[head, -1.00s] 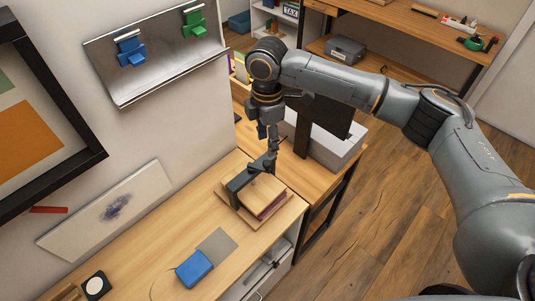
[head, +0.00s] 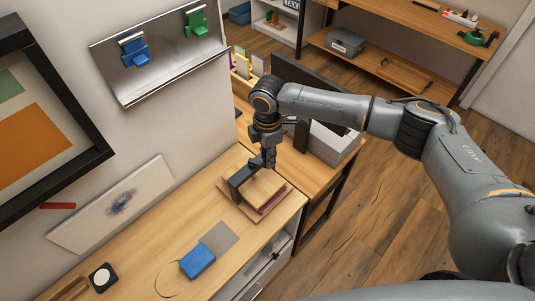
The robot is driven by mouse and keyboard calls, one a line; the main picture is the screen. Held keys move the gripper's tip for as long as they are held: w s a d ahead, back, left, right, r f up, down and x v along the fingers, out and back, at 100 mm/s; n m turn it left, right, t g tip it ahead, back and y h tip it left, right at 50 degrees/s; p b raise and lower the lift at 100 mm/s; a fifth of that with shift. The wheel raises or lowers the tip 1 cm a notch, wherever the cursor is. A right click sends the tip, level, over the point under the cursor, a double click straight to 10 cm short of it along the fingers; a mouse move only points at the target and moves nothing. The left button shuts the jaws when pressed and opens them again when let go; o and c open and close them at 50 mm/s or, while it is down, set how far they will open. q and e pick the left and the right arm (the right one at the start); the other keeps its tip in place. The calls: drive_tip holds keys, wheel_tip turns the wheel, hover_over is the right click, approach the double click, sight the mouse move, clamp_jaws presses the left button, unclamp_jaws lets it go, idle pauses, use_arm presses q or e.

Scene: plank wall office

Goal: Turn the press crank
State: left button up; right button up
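The press (head: 265,187) stands at the far right end of the wooden counter. It has pale wooden boards, a dark reddish layer between them, and a black upright frame (head: 240,182) on its left side. My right gripper (head: 266,163) points down at the top of the press, by the black frame. The crank is hidden or too small to make out beneath the gripper. I cannot tell whether the fingers touch it or whether they are open or shut. My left gripper is not in view.
A blue object (head: 197,261) and a grey mat (head: 217,237) lie on the counter (head: 160,245) left of the press. A white-topped black round item (head: 102,277) is at the lower left. A desk with a dark monitor (head: 300,85) stands behind my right arm.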

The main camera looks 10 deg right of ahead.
clamp_jaws()
drive_tip(key=shift+s+a, duration=0.1)
